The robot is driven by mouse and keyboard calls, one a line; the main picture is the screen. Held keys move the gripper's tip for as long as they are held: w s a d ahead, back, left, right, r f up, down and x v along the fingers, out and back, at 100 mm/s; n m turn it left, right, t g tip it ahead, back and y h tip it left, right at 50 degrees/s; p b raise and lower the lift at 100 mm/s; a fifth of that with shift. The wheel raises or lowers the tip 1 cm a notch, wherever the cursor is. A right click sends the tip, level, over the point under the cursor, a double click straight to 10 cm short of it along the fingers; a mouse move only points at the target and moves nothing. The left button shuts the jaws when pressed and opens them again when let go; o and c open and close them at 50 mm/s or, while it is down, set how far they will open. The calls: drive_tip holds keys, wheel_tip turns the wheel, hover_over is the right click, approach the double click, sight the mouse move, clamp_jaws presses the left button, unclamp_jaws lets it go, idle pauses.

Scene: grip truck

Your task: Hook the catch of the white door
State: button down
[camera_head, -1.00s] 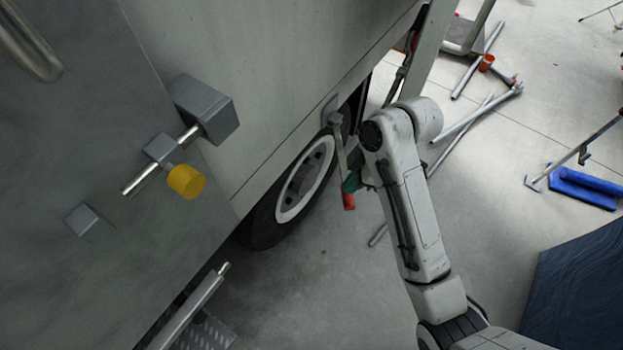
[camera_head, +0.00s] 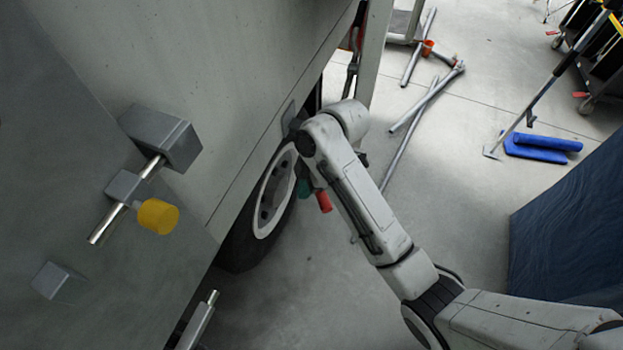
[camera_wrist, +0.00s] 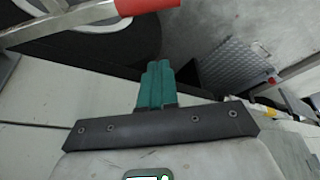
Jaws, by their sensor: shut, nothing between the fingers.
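A pale grey-white truck panel (camera_head: 245,65), possibly the white door, fills the upper left of the head view. I cannot tell for certain which part is its catch. A metal bar with a red grip (camera_head: 323,201) hangs by the wheel; the red grip (camera_wrist: 145,6) and its bar (camera_wrist: 60,16) also show at the top of the wrist view. My gripper (camera_head: 304,188) has teal fingers, shut and empty. In the wrist view the fingers (camera_wrist: 157,80) point toward the red grip, apparently apart from it. My arm hides most of the bar in the head view.
A sliding bolt with a yellow knob (camera_head: 158,216) and a grey block (camera_head: 165,140) protrude at left. The truck wheel (camera_head: 270,195) is behind my gripper. Loose metal pipes (camera_head: 425,105) and a blue object (camera_head: 540,147) lie on the floor. A dark blue block (camera_head: 570,235) stands at right.

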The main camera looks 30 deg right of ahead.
sight(325, 205)
drive_tip(key=shift+s+d+f+p, duration=0.15)
drive_tip(key=shift+d+f, duration=0.25)
drive_tip(key=shift+f, duration=0.45)
drive_tip(key=shift+s+d+f+p, duration=0.15)
drive_tip(key=shift+d+f, duration=0.25)
drive_tip(key=shift+f, duration=0.4)
drive_tip(key=shift+s+d+f+p, duration=0.15)
drive_tip(key=shift+d+f, duration=0.25)
drive_tip(key=shift+f, duration=0.45)
drive_tip(key=shift+w, duration=0.1)
